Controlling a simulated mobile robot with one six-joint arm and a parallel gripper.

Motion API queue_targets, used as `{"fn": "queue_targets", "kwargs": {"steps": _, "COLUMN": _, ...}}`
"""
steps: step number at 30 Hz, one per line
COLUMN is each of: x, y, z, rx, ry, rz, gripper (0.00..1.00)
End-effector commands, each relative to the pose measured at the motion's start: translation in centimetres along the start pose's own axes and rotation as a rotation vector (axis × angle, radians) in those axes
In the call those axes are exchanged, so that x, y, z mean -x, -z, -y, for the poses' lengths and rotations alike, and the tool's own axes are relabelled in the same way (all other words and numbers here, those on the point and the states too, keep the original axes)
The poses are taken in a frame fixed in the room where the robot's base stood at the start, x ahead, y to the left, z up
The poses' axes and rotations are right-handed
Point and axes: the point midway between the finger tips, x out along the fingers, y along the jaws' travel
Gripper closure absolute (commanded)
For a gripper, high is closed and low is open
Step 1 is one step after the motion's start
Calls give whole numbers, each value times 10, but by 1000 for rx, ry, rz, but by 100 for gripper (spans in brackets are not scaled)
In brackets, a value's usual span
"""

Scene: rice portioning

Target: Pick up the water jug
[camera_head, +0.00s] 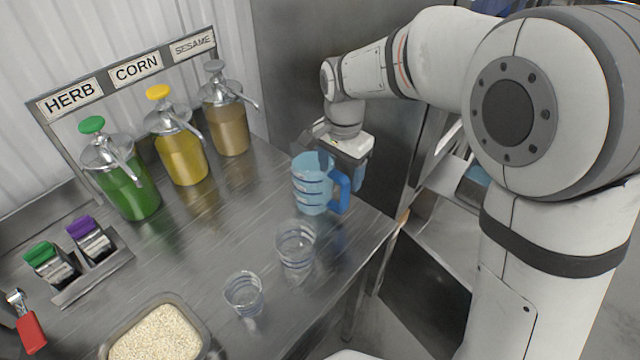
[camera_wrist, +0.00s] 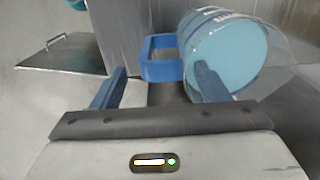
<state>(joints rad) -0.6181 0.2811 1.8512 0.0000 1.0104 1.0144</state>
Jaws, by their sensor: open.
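The water jug (camera_head: 311,185) is clear with light blue water and a blue handle (camera_head: 344,192). It stands upright on the steel counter, near its right edge. In the wrist view the jug (camera_wrist: 232,50) is at the upper right and its handle (camera_wrist: 161,69) lies ahead, between the lines of my two fingers. My gripper (camera_head: 347,161) is just behind the jug, its near parts partly hidden by it. In the wrist view my gripper (camera_wrist: 160,85) is open with nothing held. The right finger overlaps the jug's body in the picture; I cannot tell whether it touches.
Two empty clear cups (camera_head: 295,248) (camera_head: 244,293) stand in front of the jug. Green, yellow and brown pump bottles (camera_head: 182,158) stand at the back left under a label rack. A rice tray (camera_head: 203,335) is at the front. The counter (camera_head: 215,225) between is clear.

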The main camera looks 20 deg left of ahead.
Motion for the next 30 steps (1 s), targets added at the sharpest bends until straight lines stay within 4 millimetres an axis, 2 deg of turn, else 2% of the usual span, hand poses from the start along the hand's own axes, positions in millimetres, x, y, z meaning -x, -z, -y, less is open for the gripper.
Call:
{"fn": "queue_targets", "kwargs": {"steps": 6, "x": -32, "y": -2, "z": 0, "rx": 1, "ry": -3, "rz": 2, "gripper": 32}}
{"fn": "queue_targets", "kwargs": {"steps": 9, "x": -41, "y": -2, "z": 0, "rx": 1, "ry": -1, "rz": 1, "gripper": 32}}
{"fn": "queue_targets", "kwargs": {"steps": 17, "x": -44, "y": -2, "z": 0, "rx": 2, "ry": 1, "rz": -1, "gripper": 32}}
{"fn": "queue_targets", "kwargs": {"steps": 30, "x": -44, "y": -2, "z": 0, "rx": 3, "ry": 0, "rz": 0, "gripper": 68}}
